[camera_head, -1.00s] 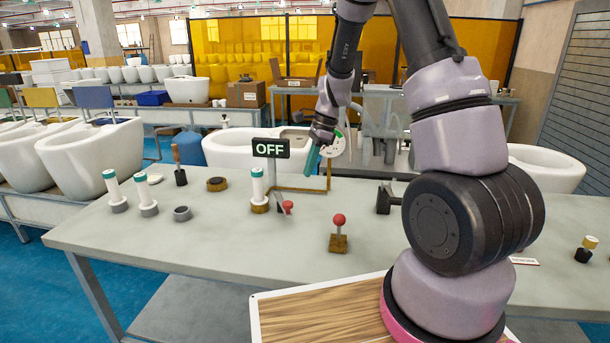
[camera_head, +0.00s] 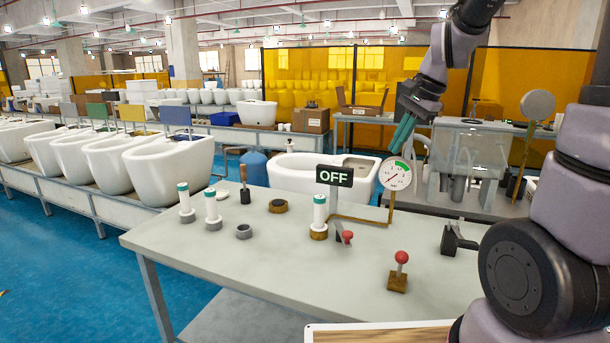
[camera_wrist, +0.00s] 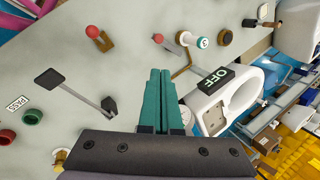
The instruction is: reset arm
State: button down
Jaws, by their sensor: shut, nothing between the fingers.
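My gripper (camera_head: 402,134) is shut and empty, its teal fingers pressed together. In the head view it is raised above the far edge of the grey table (camera_head: 180,246), just above the round pressure gauge (camera_head: 395,174). In the wrist view the teal fingers (camera_wrist: 160,72) point over the table, clear of the items there. The black OFF sign (camera_head: 334,176) stands on the table, and it also shows in the wrist view (camera_wrist: 210,83).
Red-knobbed levers (camera_head: 401,257) (camera_head: 345,237), white-and-green cylinders (camera_head: 185,203), a brush (camera_head: 245,185) and a black paddle lever (camera_head: 449,240) stand on the table. White toilet bowls (camera_head: 150,165) line the left conveyor. The table's front left is clear.

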jog(key=s+d+r+n+t, duration=0.1)
jog(key=s+r+n+t, duration=0.1)
jog(key=s, duration=0.5)
jog(key=s+d+r+n+t+h, duration=0.1)
jog(key=s+d+r+n+t, duration=0.1)
jog(key=s+r+n, duration=0.3)
jog(key=s+r, duration=0.2)
jog(key=s, duration=0.1)
